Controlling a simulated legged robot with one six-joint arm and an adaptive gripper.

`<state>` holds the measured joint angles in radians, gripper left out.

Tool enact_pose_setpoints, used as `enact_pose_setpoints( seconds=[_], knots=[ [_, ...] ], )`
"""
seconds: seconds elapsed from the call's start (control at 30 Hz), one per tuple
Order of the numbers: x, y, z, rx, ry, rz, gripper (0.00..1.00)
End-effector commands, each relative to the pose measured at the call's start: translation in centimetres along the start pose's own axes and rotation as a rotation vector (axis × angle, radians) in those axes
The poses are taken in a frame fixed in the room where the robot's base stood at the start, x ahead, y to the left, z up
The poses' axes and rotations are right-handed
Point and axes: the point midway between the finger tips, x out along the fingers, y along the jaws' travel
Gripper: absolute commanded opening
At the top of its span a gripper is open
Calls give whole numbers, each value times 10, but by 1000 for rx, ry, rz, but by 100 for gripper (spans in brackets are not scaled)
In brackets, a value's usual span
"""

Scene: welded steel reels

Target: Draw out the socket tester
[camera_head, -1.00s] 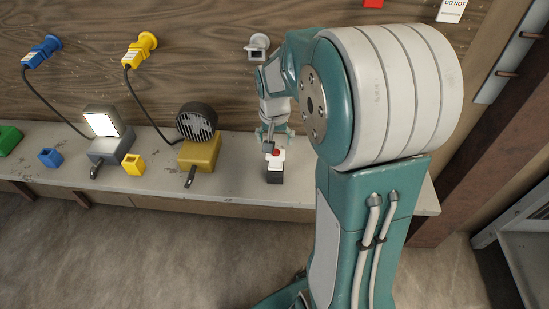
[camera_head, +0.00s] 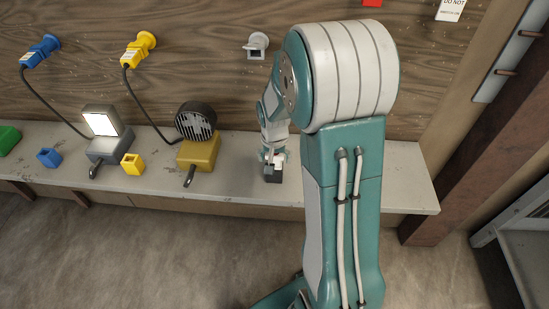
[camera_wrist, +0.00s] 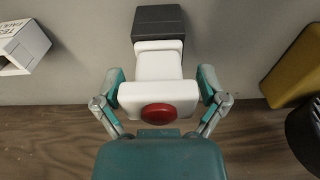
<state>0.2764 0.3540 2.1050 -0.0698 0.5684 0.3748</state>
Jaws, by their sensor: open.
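The socket tester appears to be the white stepped body (camera_wrist: 158,66) with a round red part (camera_wrist: 158,112) on its near end. Its far end meets a dark grey block (camera_wrist: 158,20); I cannot tell how deep it sits in it. In the head view the dark block (camera_head: 273,178) stands on the bench, with the white part mostly hidden by my gripper. My gripper (camera_head: 272,155) is open right at the tester. In the wrist view its fingers (camera_wrist: 160,88) stand on either side of the white body; I cannot tell whether they touch it.
A yellow fan unit (camera_head: 203,152) and a grey lamp (camera_head: 108,150) stand left on the bench (camera_head: 235,190), with blue (camera_head: 50,157) and yellow (camera_head: 132,164) holders. A grey wall socket (camera_head: 257,45) is above. A white labelled box (camera_wrist: 22,47) is beside the tester.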

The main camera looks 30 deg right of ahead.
Motion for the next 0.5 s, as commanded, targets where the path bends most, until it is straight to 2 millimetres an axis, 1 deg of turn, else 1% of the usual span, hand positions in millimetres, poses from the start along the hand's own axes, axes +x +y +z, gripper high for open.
enact_pose_setpoints(
  seconds=[0.1, 0.17, 0.2, 0.27, 0.3, 0.5],
  knots=[
    [0, 0, 0, 0, 0, 0, 91],
    [0, 0, 0, 0, 0, 0, 65],
    [0, 0, 0, 0, 0, 0, 47],
    [0, 0, 0, 0, 0, 0, 20],
    [0, 0, 0, 0, -1, 0, 10],
    [0, 0, 0, 0, -1, 0, 10]
  ],
)
